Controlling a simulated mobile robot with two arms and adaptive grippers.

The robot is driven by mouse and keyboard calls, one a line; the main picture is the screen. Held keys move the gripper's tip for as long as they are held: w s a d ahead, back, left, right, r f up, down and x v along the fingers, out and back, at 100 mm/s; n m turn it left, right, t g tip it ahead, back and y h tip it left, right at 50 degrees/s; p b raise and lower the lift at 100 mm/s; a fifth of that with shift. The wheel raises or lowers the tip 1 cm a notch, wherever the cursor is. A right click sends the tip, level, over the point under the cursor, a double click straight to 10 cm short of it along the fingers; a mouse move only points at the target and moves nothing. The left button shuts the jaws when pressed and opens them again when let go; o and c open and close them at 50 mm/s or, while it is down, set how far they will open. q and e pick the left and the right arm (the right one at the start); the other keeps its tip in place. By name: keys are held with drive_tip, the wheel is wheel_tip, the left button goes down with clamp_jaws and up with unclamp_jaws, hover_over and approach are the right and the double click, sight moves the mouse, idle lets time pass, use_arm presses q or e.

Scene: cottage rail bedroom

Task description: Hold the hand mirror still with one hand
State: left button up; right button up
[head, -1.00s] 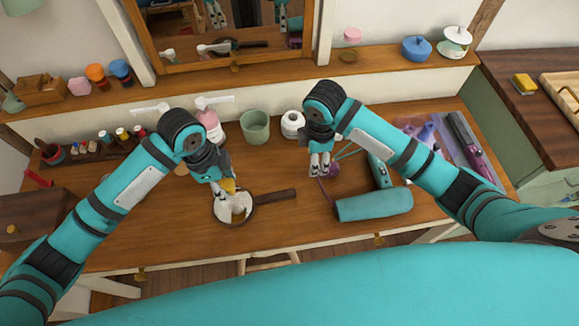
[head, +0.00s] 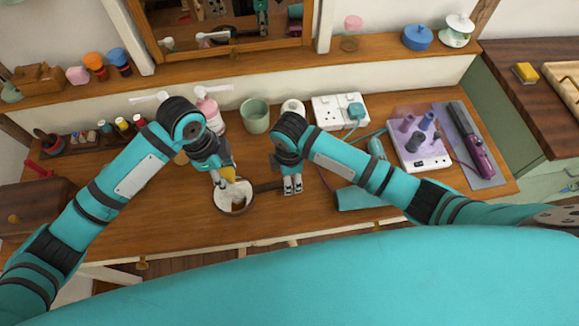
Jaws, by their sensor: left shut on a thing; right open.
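The hand mirror (head: 235,207) lies on the wooden desk, with a round pale face and a dark handle (head: 266,187) pointing right. My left gripper (head: 222,184) is over the far part of the mirror's face, shut on a small yellow thing (head: 229,173) that the fingers partly hide. Whether that thing touches the glass I cannot tell. My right gripper (head: 292,187) is open, fingers down, at the right end of the handle. Its fingers cover that end; I cannot tell whether they touch it.
A teal roll (head: 358,199) lies right of my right gripper, partly behind my arm. A green cup (head: 255,116), a pink bottle (head: 209,112) and a white socket block (head: 333,110) stand behind. The desk's front left is clear.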

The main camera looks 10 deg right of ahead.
drive_tip(key=shift+f, duration=0.85)
drive_tip(key=shift+c, duration=0.3)
clamp_jaws()
idle(0.4)
